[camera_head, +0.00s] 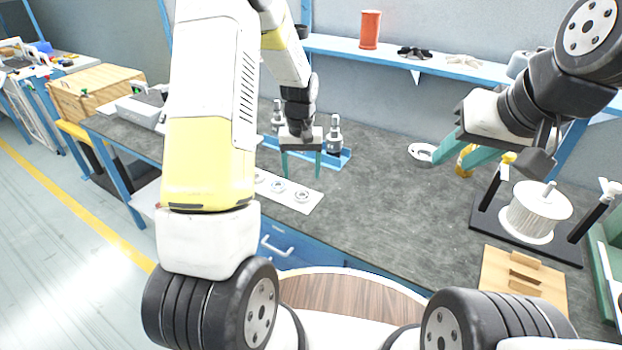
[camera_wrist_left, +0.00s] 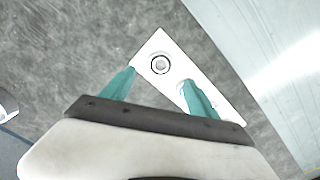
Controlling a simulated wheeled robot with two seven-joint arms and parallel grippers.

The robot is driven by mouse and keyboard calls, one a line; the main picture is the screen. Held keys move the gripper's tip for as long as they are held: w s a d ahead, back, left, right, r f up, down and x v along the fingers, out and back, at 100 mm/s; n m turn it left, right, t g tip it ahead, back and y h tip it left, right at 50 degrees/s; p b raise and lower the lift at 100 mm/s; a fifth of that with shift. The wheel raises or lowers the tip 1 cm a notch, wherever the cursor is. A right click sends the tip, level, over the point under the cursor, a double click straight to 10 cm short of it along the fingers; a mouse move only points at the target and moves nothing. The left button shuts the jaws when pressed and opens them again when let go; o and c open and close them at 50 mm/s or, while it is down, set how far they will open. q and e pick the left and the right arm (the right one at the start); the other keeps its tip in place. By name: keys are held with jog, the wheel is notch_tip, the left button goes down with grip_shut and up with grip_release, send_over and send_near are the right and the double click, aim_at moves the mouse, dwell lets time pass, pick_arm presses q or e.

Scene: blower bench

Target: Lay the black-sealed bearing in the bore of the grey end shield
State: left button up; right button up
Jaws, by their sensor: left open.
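A white strip (camera_head: 311,202) on the bench carries small round bearings in a row. Another bearing (camera_head: 278,186) is partly hidden by a finger in the wrist view. My left gripper (camera_head: 301,174) is open and empty, pointing down above the strip. A pale grey ring-shaped part (camera_head: 422,152), apparently the end shield, lies further right on the bench. My right gripper (camera_head: 455,163) has its fingers apart beside that part.
A blue stand with metal posts (camera_head: 334,138) is behind the left gripper. A yellow part (camera_head: 463,160) shows between the right fingers; contact is unclear. The bench middle is clear.

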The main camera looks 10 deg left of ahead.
aim_at(302, 191)
pick_arm(q)
jog(key=f, duration=0.8)
jog(key=shift+s, duration=0.2)
grip_shut()
